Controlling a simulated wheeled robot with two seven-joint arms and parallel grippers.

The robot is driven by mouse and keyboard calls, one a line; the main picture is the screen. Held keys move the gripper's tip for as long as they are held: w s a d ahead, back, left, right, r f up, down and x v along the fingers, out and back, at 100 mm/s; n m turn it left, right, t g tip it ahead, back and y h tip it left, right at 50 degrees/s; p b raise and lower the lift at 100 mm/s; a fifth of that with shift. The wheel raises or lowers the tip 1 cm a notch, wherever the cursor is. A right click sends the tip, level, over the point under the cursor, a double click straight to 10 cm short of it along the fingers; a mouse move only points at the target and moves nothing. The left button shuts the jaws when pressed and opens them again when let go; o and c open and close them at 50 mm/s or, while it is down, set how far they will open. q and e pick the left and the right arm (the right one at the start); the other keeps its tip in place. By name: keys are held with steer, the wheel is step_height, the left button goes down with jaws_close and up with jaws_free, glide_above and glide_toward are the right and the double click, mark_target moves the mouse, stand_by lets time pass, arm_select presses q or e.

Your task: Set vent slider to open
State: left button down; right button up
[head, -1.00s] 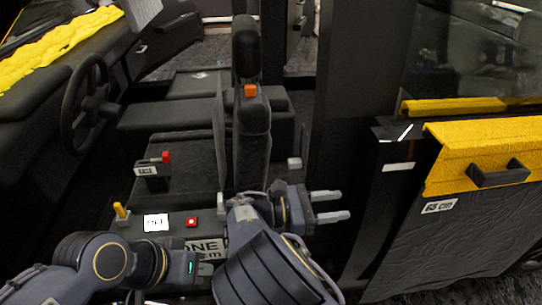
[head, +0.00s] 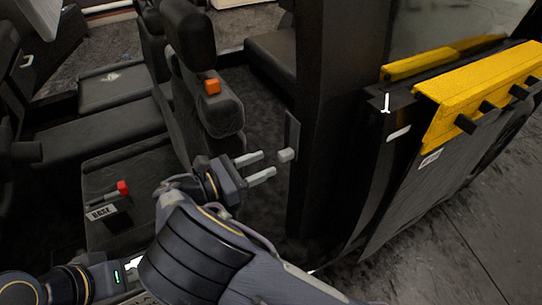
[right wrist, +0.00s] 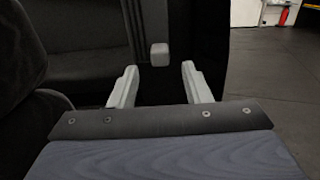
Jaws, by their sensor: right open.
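The vent slider appears as a small light-grey knob (head: 286,155) on a dark upright plate (head: 292,132) on the side of the door pillar. My right gripper (head: 268,163) is open and empty, its fingers pointing at the knob from the left, just short of it. In the right wrist view the knob (right wrist: 159,54) lies beyond and between the two fingertips (right wrist: 160,78), with no contact visible. My left gripper (head: 128,268) is low at the left, partly hidden behind my right arm; its jaws are unclear.
The black seat back (head: 200,95) with an orange block (head: 212,86) stands left of my right gripper. The dark pillar (head: 330,110) rises behind the knob. A red-tipped lever (head: 122,188) is at the left. The yellow-topped door panel (head: 480,95) stands at the right.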

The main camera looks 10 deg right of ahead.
mark_target(280, 157)
steer(key=shift+x, duration=2.65)
jaws_close()
